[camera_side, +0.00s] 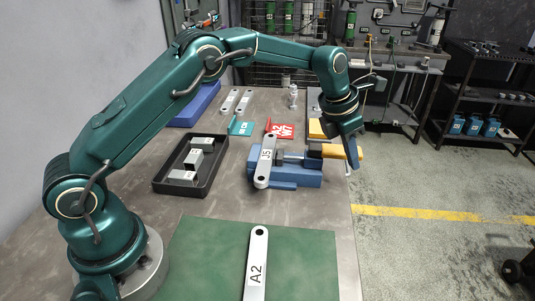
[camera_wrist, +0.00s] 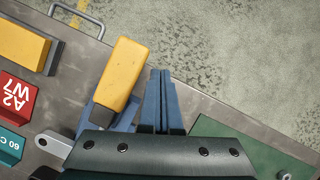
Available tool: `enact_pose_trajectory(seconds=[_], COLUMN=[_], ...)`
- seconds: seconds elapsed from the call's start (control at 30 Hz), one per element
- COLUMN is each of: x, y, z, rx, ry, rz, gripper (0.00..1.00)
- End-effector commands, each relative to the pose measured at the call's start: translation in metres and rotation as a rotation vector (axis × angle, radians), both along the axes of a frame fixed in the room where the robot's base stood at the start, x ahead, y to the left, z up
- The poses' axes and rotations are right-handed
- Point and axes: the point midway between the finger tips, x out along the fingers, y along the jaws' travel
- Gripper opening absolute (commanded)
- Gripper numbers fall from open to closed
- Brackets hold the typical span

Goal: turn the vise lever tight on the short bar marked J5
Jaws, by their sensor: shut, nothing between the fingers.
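The short bar marked J5 (camera_side: 265,163) stands tilted at the blue vise (camera_side: 305,175) in the side view; one end shows in the wrist view (camera_wrist: 50,144). The vise lever has a yellow handle (camera_side: 330,151), which points to the right, toward the table edge. In the wrist view the yellow handle (camera_wrist: 122,72) lies left of my gripper (camera_wrist: 165,75). My gripper's blue fingers (camera_side: 352,153) are shut and empty, close beside the handle. I cannot tell whether they touch it. My gripper hides part of the vise in the wrist view.
A red block marked A2 W7 (camera_side: 280,130) and a teal block (camera_side: 242,127) stand behind the vise. A black tray (camera_side: 160,182) holds grey brackets. A bar marked A2 (camera_side: 257,265) lies on a green mat (camera_side: 310,250). The table's right edge is near my gripper.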

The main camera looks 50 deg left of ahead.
Motion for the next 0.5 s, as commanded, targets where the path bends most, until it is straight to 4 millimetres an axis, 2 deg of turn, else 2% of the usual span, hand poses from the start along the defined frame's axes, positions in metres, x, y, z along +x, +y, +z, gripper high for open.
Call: enact_pose_trajectory(seconds=[0.3, 0.5], x=[-0.027, -0.035], y=[-0.026, -0.036], z=[0.001, 0.042], rx=[0.001, -0.001], ry=[0.0, -0.007], rz=[-0.004, -0.002], gripper=[0.0, 0.0])
